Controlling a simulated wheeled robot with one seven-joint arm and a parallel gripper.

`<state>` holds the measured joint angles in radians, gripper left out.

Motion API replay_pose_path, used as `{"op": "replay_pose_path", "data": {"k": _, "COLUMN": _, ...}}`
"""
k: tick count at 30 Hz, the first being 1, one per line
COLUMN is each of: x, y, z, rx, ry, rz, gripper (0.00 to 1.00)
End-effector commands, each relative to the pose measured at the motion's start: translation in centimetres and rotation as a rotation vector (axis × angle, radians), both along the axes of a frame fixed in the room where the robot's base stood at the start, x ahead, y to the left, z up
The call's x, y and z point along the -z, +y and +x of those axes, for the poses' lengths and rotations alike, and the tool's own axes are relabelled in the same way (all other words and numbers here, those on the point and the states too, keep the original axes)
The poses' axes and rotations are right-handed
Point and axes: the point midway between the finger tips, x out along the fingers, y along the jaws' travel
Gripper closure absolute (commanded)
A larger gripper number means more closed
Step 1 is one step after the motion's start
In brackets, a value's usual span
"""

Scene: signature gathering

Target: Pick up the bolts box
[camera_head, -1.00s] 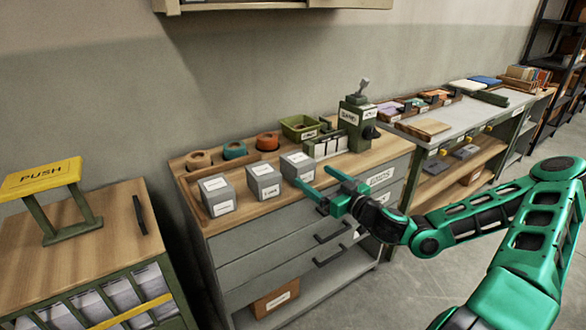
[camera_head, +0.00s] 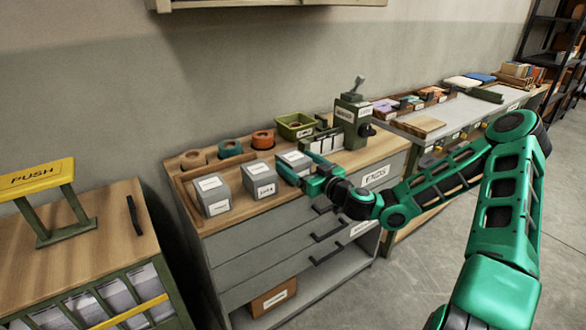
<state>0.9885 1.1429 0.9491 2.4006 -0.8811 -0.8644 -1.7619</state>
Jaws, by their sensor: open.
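Three grey boxes with white labels stand in a row on the wooden top of the drawer cabinet: a left one (camera_head: 212,197), a middle one (camera_head: 258,179) and a right one (camera_head: 293,159). The lettering is too small to read, so I cannot tell which is the bolts box. My gripper (camera_head: 298,164) is open at the right box, its fingers pointing toward the back of the cabinet. The gripper hides the lower part of that box. I cannot tell whether the fingers touch it or stand on both sides of it.
Tape rolls (camera_head: 230,148) and a green bin (camera_head: 296,126) stand behind the boxes. A green machine with a lever (camera_head: 353,115) is to the right. A stand with a yellow PUSH plate (camera_head: 36,179) is at the left. Grey floor is open at the right.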

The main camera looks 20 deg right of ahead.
Motion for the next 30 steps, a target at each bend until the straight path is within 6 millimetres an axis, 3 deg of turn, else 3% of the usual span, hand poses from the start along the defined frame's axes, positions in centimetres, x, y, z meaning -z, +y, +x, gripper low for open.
{"op": "replay_pose_path", "data": {"k": 6, "x": -0.1, "y": 0.9, "z": 2.3, "rx": 0.000, "ry": -0.001, "rz": 0.000, "gripper": 0.17}}
{"op": "replay_pose_path", "data": {"k": 14, "x": 0.0, "y": 0.9, "z": 2.5, "rx": 0.001, "ry": 0.000, "rz": 0.000, "gripper": 0.17}}
{"op": "replay_pose_path", "data": {"k": 21, "x": 0.0, "y": 0.9, "z": 2.5, "rx": 0.001, "ry": 0.000, "rz": 0.000, "gripper": 0.68}}
{"op": "replay_pose_path", "data": {"k": 30, "x": -0.1, "y": 0.9, "z": 2.5, "rx": 0.001, "ry": -0.001, "rz": 0.001, "gripper": 0.67}}
